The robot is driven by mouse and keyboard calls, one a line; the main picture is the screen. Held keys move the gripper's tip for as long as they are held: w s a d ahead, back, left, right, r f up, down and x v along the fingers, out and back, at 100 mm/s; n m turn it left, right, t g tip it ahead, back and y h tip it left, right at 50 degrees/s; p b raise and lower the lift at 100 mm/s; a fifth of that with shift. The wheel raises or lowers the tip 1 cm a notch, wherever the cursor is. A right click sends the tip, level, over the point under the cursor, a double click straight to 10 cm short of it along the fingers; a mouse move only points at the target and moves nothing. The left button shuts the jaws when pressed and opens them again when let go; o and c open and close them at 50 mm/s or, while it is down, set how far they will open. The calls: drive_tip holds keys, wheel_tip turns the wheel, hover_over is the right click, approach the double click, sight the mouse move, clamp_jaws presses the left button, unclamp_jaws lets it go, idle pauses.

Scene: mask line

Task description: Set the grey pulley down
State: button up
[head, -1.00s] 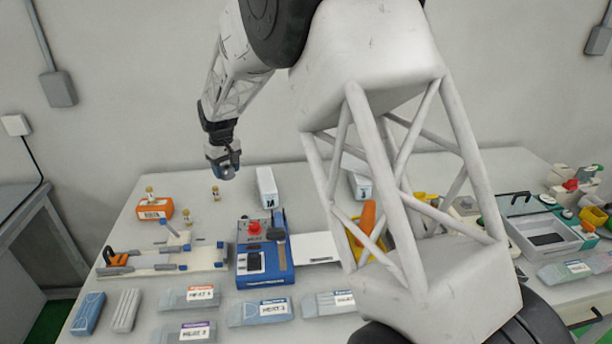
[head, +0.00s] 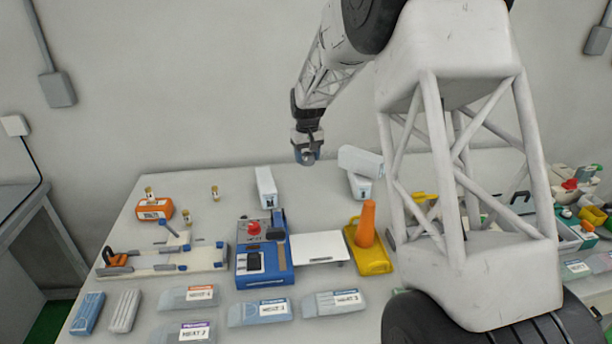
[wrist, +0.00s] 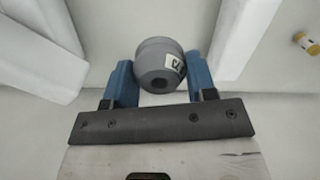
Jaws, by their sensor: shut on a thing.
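The grey pulley (wrist: 160,65) is a rounded grey piece with a hole in its end and a white label. In the wrist view it sits between the two blue fingers of my gripper (wrist: 160,82), which is shut on it. In the head view my gripper (head: 307,157) hangs in the air over the back of the table, between the two white boxes. The pulley is small there and partly hidden by the fingers.
In front are a blue machine (head: 264,265), a white plate (head: 318,248) and an orange cone on a yellow base (head: 372,262). The table between the white boxes looks clear.

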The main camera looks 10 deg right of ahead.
drive_tip(key=shift+d+f, duration=0.25)
drive_tip(key=shift+d, duration=0.4)
drive_tip(key=shift+d+f, duration=0.25)
drive_tip(key=shift+d, duration=0.35)
wheel_tip(320, 180, down, 9)
drive_tip(key=shift+a+r, duration=0.1)
drive_tip(key=shift+r, duration=0.05)
drive_tip(key=shift+w, duration=0.1)
hover_over(306, 174)
drive_tip(key=shift+f, duration=0.75)
drive_tip(key=shift+f, duration=1.75)
drive_tip(key=shift+f, duration=0.15)
